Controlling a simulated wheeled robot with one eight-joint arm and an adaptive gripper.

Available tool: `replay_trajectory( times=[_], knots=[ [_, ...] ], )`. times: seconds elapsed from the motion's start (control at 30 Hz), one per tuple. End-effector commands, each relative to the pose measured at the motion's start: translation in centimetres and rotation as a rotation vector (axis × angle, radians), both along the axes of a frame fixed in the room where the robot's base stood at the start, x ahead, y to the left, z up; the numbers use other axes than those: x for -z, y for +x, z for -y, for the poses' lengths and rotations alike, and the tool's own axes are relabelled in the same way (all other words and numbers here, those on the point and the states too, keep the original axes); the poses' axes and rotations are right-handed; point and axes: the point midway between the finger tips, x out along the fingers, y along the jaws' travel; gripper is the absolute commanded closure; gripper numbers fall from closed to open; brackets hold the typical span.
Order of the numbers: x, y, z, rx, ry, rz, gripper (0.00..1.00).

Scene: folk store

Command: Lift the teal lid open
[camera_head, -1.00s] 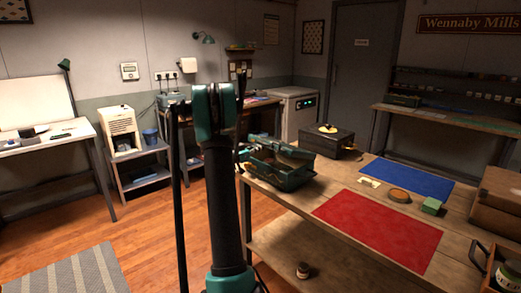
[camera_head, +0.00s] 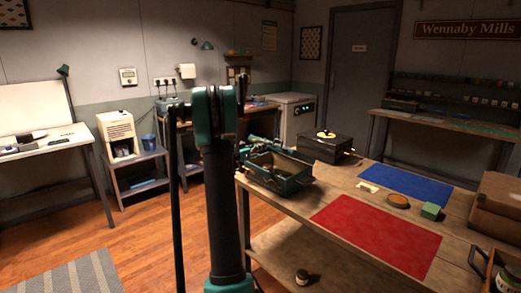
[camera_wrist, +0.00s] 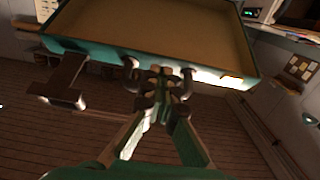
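The teal lid (camera_wrist: 95,52) fills the top of the wrist view, showing its tan inner side and teal rim. It belongs to the dark teal box (camera_head: 292,184) near the left end of the wooden workbench. In the head view the box's inside shows, so the lid is raised; the lid itself is hard to make out there. My gripper (camera_wrist: 160,98) has its fingertips close together at the middle of the lid's edge, apparently closed on a small handle part. The exact contact is partly hidden. In the head view my arm covers the area left of the box.
On the workbench (camera_head: 345,215) lie a red mat (camera_head: 378,232), a blue mat (camera_head: 405,182), a round brown item (camera_head: 398,201) and a green block (camera_head: 431,211). A black box (camera_head: 325,148) stands behind the teal box. A brown case (camera_head: 502,205) is at right.

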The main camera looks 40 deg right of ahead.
Motion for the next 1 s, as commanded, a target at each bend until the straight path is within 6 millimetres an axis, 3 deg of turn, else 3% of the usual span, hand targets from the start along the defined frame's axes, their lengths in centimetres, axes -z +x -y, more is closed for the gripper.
replay_trajectory(
  times=[1.0],
  knots=[
    [-3.1,0.2,1.9,0.000,0.000,0.000,1.00]
  ],
)
